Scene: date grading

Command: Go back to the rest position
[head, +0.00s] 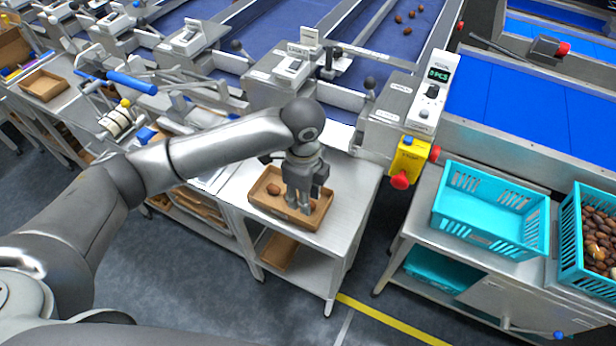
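My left arm comes in from the left and ends in my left gripper (299,208), which points down over a brown cardboard tray (262,208). The fingertips are low, at or just above the tray's floor. A brown date (273,188) lies in the tray to the left of the fingers, apart from them. Another brown date shows partly at the right of the fingers. The gripper hides the middle of the tray, and I cannot tell whether the fingers are open or shut. My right gripper is not in view.
The tray stands on a metal table (352,190). To the right are an empty turquoise crate (490,240) and a turquoise crate full of dates (570,232). A yellow box with red buttons (408,160) hangs nearby. Blue conveyors (500,95) run behind.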

